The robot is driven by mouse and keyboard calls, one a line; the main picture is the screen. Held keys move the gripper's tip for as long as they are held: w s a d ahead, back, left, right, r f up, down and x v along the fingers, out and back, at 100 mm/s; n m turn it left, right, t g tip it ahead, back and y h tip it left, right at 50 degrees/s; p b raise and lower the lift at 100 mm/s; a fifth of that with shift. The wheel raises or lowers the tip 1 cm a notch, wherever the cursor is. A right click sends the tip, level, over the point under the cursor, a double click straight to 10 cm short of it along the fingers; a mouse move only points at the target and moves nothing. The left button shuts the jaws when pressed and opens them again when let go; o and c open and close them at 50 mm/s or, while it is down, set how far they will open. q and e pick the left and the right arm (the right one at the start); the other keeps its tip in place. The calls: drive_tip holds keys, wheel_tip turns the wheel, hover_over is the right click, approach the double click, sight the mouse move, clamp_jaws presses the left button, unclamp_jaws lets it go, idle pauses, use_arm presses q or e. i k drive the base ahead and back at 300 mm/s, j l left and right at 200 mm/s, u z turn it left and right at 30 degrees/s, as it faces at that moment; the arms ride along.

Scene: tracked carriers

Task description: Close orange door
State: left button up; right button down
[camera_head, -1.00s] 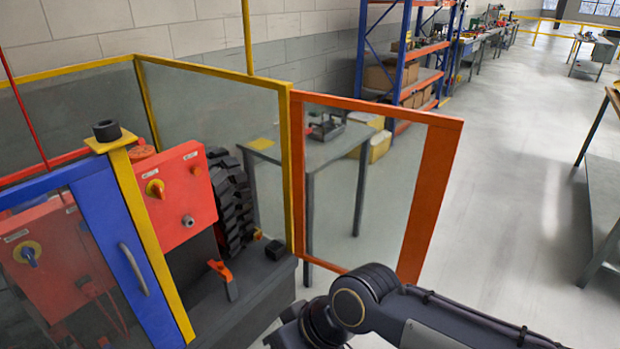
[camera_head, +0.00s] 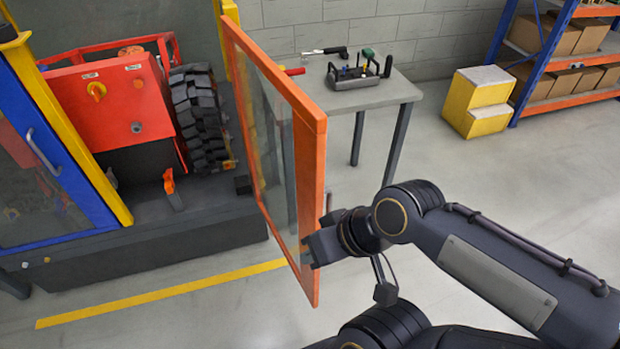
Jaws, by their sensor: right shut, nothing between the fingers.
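The orange door (camera_head: 312,190) is a framed clear panel. It stands open, hinged at the yellow post by the machine, and juts toward me, seen nearly edge-on. My right gripper (camera_head: 312,249) is at the lower part of the door's free edge, on its right side. It looks to be at or very close to the frame, but contact is hard to tell. Its fingers are shut with nothing held, and they are small and partly hidden. My left gripper is out of view. The machine opening left of the door shows a red control box (camera_head: 108,103).
A blue door (camera_head: 45,150) with a grey handle is at the left. A grey table (camera_head: 385,95) with a tool tray stands behind the orange door. A yellow step stool (camera_head: 478,103) and shelves (camera_head: 560,45) are farther right. The floor before the machine is clear.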

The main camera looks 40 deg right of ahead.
sight(309, 122)
drive_tip(key=l+u, duration=0.1)
drive_tip(key=l, duration=0.65)
drive_tip(key=k+l+u, duration=0.15)
drive_tip(key=l, duration=0.55)
drive_tip(key=l+u, duration=0.1)
drive_tip(key=l, duration=0.65)
drive_tip(key=k+z, duration=0.15)
drive_tip(key=z, duration=0.25)
drive_tip(key=k+z, duration=0.15)
drive_tip(key=z, duration=0.3)
